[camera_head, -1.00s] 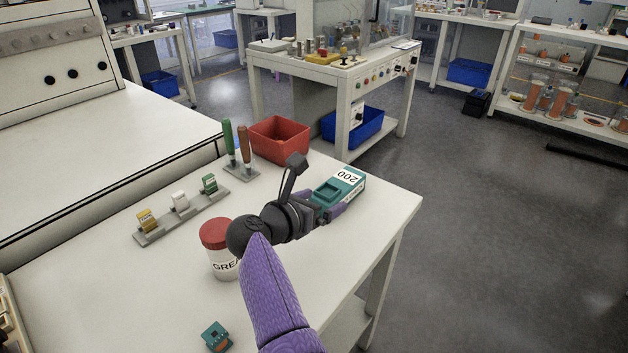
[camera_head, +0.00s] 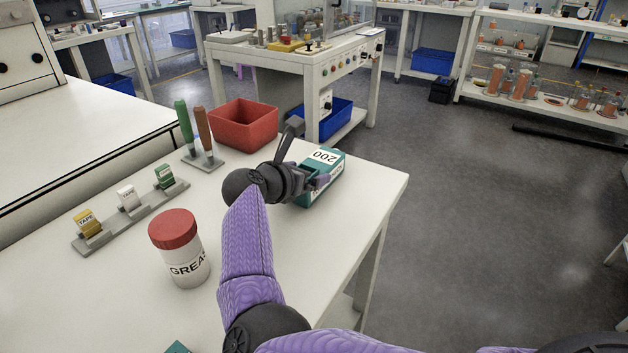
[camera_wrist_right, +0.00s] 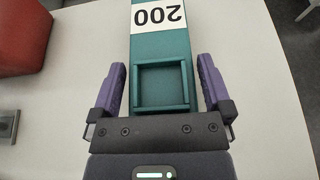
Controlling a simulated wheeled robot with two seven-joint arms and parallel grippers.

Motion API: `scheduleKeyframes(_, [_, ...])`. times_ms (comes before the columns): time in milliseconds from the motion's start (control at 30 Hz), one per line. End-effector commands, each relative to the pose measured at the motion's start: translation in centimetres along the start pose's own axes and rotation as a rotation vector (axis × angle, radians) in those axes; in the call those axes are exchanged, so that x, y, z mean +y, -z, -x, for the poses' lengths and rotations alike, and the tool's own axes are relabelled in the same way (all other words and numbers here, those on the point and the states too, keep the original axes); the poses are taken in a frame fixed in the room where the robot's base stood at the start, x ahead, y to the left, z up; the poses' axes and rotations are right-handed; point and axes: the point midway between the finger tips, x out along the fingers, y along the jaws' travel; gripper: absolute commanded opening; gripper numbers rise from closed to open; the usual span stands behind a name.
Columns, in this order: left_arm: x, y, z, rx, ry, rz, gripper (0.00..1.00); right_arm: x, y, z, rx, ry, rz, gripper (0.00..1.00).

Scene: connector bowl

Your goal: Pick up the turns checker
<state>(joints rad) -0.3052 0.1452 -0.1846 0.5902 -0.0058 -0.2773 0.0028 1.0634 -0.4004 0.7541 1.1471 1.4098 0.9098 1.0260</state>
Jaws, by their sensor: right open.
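The turns checker, as I take it, is the teal box (camera_head: 333,171) with a white "200" label, lying near the table's right edge. It also shows in the right wrist view (camera_wrist_right: 162,50), with a square recess at its near end. My right gripper (camera_wrist_right: 160,66) is open, with one purple finger on each side of the box's near end. A narrow gap shows between each finger and the box. In the head view the right gripper (camera_head: 318,182) hides part of the box's near end. My left gripper is not in view.
A red-lidded grease jar (camera_head: 180,248) stands left of my right arm. A rack of tape blocks (camera_head: 130,212), two upright-handled tools (camera_head: 196,138) and a red bin (camera_head: 244,124) are farther back. A teal item (camera_head: 178,347) is cut off at the bottom. Open floor lies right.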

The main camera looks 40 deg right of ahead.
Motion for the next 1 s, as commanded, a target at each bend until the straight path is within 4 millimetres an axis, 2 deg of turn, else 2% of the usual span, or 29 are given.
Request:
scheduleKeyframes(67, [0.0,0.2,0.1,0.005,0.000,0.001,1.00,0.0,-0.1,0.1,0.000,0.000,-0.001,0.98])
scheduleKeyframes(467, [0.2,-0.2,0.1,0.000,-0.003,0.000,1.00,0.0,-0.1,0.1,0.000,0.001,-0.001,0.13])
scheduleKeyframes(667, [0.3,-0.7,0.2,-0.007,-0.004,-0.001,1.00,0.0,-0.2,0.1,-0.001,0.000,-0.001,0.12])
scheduleKeyframes(767, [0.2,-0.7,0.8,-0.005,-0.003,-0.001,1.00,0.0,-1.4,0.6,-0.003,0.000,-0.005,0.12])
scheduleKeyframes(867, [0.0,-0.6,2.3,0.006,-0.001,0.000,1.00,0.0,-4.3,1.8,-0.004,-0.002,-0.009,0.12])
scheduleKeyframes(1000, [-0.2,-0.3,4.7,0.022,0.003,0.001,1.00,-0.1,-9.4,3.9,-0.007,-0.003,-0.010,0.12])
